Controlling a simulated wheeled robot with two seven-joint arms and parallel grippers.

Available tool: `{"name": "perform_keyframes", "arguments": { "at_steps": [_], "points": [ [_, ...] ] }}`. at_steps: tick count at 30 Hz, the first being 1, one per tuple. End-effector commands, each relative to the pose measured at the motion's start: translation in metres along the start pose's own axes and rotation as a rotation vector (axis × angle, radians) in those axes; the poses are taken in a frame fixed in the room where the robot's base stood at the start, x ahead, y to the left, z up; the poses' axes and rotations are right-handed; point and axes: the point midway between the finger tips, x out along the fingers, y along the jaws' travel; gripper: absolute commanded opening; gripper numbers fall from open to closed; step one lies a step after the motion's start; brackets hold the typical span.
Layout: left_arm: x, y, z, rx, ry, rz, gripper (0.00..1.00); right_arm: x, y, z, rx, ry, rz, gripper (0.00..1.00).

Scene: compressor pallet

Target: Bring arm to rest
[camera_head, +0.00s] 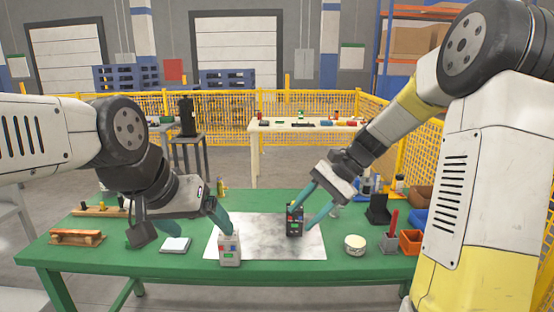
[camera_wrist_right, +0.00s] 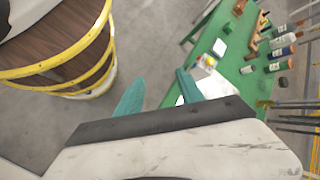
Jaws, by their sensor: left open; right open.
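My left gripper (camera_head: 217,213) is open over the green table. One teal finger shows, ending beside the top of a small white device (camera_head: 229,250); whether they touch I cannot tell. My right gripper (camera_head: 312,204) is open, its two teal fingers apart. In the head view its fingers overlap the area of a dark device (camera_head: 294,226) standing on the grey metal sheet (camera_head: 265,245). In the right wrist view, the right gripper (camera_wrist_right: 157,92) has only floor and a strip of table edge between its fingers, with nothing held.
A yellow mesh fence (camera_head: 270,117) stands behind. A yellow-hooped barrel (camera_wrist_right: 60,50) shows in the right wrist view.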

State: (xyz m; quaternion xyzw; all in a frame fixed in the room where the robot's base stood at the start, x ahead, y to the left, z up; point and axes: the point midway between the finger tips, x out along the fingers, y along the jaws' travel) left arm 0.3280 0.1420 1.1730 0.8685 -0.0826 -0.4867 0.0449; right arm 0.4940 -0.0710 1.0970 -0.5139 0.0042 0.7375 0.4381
Motion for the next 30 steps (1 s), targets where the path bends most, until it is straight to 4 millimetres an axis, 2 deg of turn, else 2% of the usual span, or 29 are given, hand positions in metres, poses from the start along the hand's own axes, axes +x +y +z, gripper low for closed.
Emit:
{"name": "perform_keyframes", "arguments": {
  "at_steps": [1, 6, 15, 21, 30],
  "points": [
    [0.000, 0.000, 0.000, 0.000, 0.000, 0.000, 0.85, -0.011, 0.006, 0.017, -0.070, 0.062, 0.024, 0.45],
    [0.000, 0.000, 0.000, 0.000, 0.000, 0.000, 0.85, -0.038, 0.034, 0.057, -0.300, 0.259, 0.110, 0.45],
    [0.000, 0.000, 0.000, 0.000, 0.000, 0.000, 0.85, -0.076, 0.089, 0.110, -0.690, 0.584, 0.229, 0.45],
    [0.000, 0.000, 0.000, 0.000, 0.000, 0.000, 0.85, -0.087, 0.112, 0.125, -0.852, 0.718, 0.273, 0.45],
    [0.000, 0.000, 0.000, 0.000, 0.000, 0.000, 0.85, -0.089, 0.118, 0.128, -0.897, 0.754, 0.286, 0.45]
  ]
}}
